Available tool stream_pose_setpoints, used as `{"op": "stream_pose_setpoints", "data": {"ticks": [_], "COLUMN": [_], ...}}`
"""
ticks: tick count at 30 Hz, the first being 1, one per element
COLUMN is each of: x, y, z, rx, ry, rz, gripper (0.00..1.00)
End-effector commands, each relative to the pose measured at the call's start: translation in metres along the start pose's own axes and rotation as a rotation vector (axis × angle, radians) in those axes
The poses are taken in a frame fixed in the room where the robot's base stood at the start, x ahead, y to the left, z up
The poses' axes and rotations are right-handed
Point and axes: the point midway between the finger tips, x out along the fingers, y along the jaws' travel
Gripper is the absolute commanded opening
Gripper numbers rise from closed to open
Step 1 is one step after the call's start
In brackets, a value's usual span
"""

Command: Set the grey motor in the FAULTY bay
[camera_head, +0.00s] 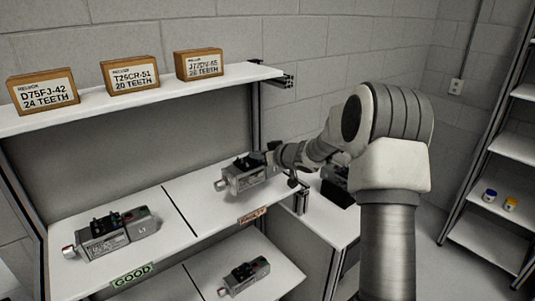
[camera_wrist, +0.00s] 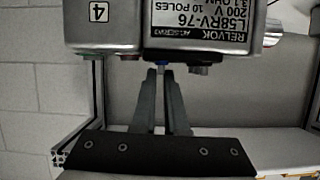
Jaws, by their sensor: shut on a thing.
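A grey motor (camera_head: 243,178) with dark connectors on top is in my gripper (camera_head: 272,160), over or on the right-hand bay of the middle shelf. I cannot tell whether it touches the shelf. In the wrist view the motor (camera_wrist: 105,25) fills the top, with a "4" tag and an upside-down label reading RELVOK L5BRV-76. My gripper's fingers (camera_wrist: 165,75) reach up to its connector side; their tips are partly hidden. The FAULTY bay (camera_head: 205,215) has an orange-red sign (camera_head: 253,214), hard to read, on its front edge.
The GOOD bay (camera_head: 70,275) on the left holds grey motor hardware (camera_head: 105,237). A dark line (camera_head: 181,211) divides the bays. Another motor (camera_head: 245,276) lies on the lower shelf. Three label boxes (camera_head: 130,75) stand on the top shelf. A dark object (camera_head: 338,190) is behind my arm.

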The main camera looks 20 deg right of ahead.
Motion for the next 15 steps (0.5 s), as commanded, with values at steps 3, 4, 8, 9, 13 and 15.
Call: {"op": "stream_pose_setpoints", "data": {"ticks": [3, 4, 8, 9, 13, 15], "x": [0.022, 0.026, 0.041, 0.044, 0.049, 0.052], "y": [-0.016, -0.018, -0.028, -0.030, -0.032, -0.032], "z": [0.002, 0.003, 0.007, 0.008, 0.009, 0.013], "rx": [-0.002, -0.002, -0.002, -0.003, -0.002, -0.001], "ry": [0.009, 0.009, 0.009, 0.009, 0.010, 0.009], "rz": [-0.005, -0.005, -0.002, -0.002, -0.001, -0.001], "gripper": [0.00, 0.00, 0.00, 0.00, 0.00, 0.00]}}
